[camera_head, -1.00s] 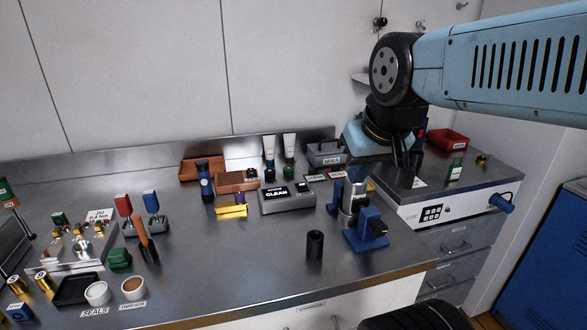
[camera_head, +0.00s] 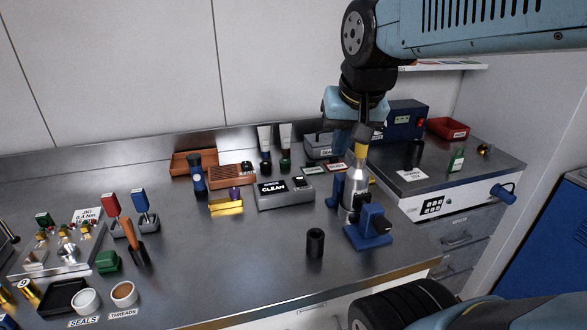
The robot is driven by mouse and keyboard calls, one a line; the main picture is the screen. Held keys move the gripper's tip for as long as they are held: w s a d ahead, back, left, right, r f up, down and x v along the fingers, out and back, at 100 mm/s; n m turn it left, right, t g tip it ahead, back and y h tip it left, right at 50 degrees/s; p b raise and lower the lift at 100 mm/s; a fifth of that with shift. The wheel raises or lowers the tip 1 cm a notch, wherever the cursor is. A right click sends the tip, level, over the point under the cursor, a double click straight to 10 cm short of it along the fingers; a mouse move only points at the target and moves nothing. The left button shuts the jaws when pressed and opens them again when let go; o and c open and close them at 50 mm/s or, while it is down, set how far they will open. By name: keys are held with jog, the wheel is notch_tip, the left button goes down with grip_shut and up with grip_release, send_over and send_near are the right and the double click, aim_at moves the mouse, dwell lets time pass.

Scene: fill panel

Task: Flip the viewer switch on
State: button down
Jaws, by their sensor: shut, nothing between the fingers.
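No part is clearly marked as the viewer or its switch, so I cannot tell which it is. A grey box (camera_head: 285,197) labelled CLEAN, with small dark and white parts on top, sits mid-bench. A blue box (camera_head: 405,121) with a small display and red spots on its front stands at the back right. My gripper (camera_head: 367,132) is shut and empty, pointing down. In the picture it overlaps the top of a silver cylinder (camera_head: 354,185) with a yellow band, standing at a blue holder (camera_head: 369,230). I cannot tell whether they touch.
A white-fronted unit (camera_head: 455,206) with a dark keypad and blue handle is at right. A black cylinder (camera_head: 315,243) stands near the front. Orange trays (camera_head: 235,178) and tubes line the back. Cups and tools crowd the left. The bench (camera_head: 235,262) is clear at centre front.

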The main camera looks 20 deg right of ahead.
jog(key=w+f+m+g, duration=0.2)
jog(key=w+m, duration=0.5)
jog(key=w, duration=0.4)
jog(key=w+f+m+g, duration=0.3)
jog(key=w+m, duration=0.5)
jog(key=w, duration=0.4)
jog(key=shift+f+m, duration=0.3)
jog(key=shift+f, duration=0.25)
jog(key=shift+w, duration=0.1)
jog(key=shift+w+r, duration=0.25)
jog(key=shift+w, duration=0.4)
jog(key=shift+r, duration=0.1)
jog(key=w+r, duration=0.3)
jog(key=r, duration=1)
jog(key=shift+r, duration=0.2)
